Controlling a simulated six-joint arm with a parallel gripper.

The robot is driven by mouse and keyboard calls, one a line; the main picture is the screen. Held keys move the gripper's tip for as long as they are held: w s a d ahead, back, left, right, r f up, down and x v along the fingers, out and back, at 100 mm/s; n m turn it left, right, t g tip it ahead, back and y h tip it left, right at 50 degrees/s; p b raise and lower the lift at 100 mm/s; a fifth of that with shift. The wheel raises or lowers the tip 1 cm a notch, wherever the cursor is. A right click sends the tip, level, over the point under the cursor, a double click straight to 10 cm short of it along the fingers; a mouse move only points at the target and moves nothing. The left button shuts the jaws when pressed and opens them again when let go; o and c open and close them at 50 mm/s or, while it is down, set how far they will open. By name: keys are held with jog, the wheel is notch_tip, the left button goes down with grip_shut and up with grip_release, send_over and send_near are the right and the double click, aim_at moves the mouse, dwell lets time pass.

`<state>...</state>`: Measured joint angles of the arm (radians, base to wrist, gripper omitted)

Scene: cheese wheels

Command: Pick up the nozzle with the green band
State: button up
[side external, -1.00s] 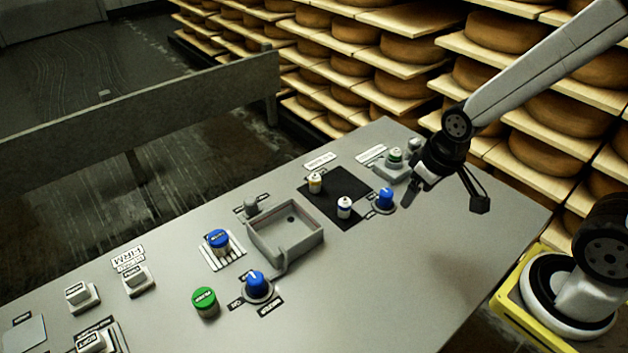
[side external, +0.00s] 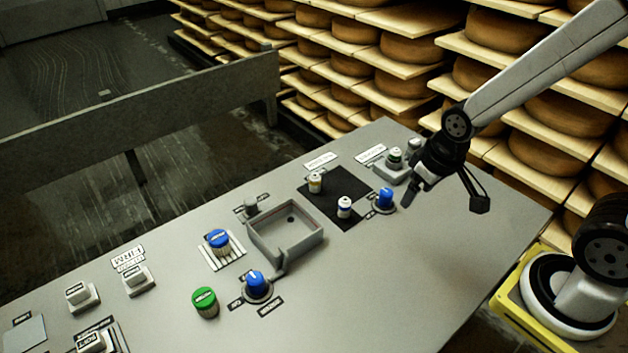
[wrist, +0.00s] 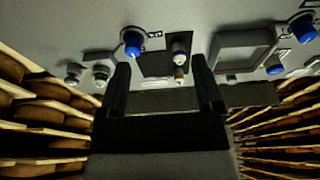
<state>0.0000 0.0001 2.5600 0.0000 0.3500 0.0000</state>
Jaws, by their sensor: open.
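The nozzle with the green band (side external: 394,159) is small and white and stands upright in a grey holder block (side external: 388,173) at the far end of the panel. In the wrist view it appears at the left (wrist: 101,76), dim and small. My gripper (side external: 443,201) is open and empty, above the panel, in front and to the right of this nozzle in the side view. In the wrist view both fingers of the gripper (wrist: 161,70) point forward, with nothing between them held. A white nozzle with a yellow band (side external: 315,183) and one with a blue band (side external: 344,208) stand on a black mat (side external: 325,201).
A blue knob (side external: 384,199) stands close to the left finger in the side view. A small grey post (side external: 415,146) is beside the holder. A grey square tray (side external: 285,243), more knobs and buttons lie farther left. The panel's front right is clear. Cheese shelves (side external: 350,60) stand behind.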

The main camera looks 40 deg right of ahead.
dwell(0.5)
jog(key=m+g, duration=0.3)
send_over(396, 149)
notch_tip(396, 149, down, 3)
jog(key=shift+s+r, duration=0.1)
jog(key=shift+f, duration=3.9)
grip_shut()
